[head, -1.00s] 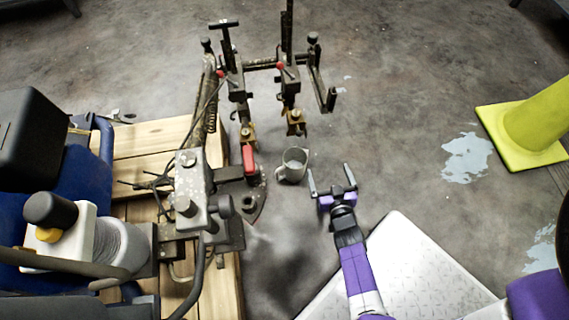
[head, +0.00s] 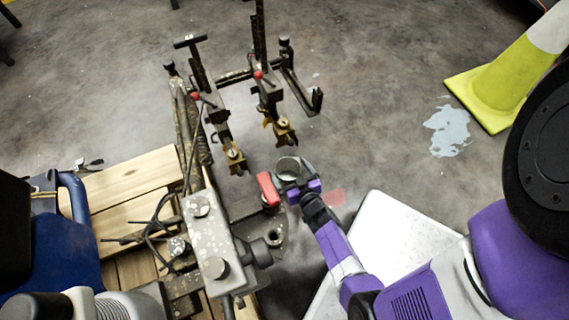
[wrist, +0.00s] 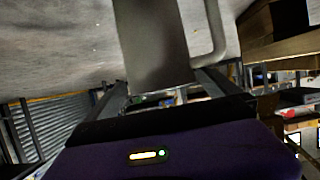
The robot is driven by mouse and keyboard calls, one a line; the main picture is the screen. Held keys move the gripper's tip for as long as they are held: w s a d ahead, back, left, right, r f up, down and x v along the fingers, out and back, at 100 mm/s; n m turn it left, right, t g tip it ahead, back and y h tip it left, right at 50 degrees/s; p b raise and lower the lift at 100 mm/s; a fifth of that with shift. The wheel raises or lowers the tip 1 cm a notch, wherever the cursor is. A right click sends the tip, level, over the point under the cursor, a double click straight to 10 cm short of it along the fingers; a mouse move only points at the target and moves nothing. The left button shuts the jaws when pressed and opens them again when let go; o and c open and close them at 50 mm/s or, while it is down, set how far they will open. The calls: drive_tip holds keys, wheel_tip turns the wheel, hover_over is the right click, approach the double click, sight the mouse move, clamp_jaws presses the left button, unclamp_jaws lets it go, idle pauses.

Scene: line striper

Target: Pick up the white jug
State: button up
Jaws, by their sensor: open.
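The white jug (head: 287,166) looks greyish and stands on the floor beside the line striper in the head view. My gripper (head: 296,178) is right at the jug and covers its lower part. In the wrist view the jug's wall (wrist: 152,45) fills the upper middle, with its handle (wrist: 214,35) to the right. My gripper's open fingers (wrist: 165,92) show low on either side of the jug. I cannot tell whether either finger touches it.
The line striper's metal frame (head: 217,250) and a red part (head: 267,189) are close left of the jug. Wooden pallet boards (head: 135,192) lie further left. A yellow cone (head: 500,85) stands at the right.

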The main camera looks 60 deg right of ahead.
sight(284, 162)
drive_tip(key=shift+b+x, duration=0.75)
drive_tip(key=shift+x, duration=1)
drive_tip(key=shift+a, duration=0.1)
drive_tip(key=c, duration=2)
drive_tip(key=shift+c, duration=0.6)
drive_tip(key=shift+r, duration=0.1)
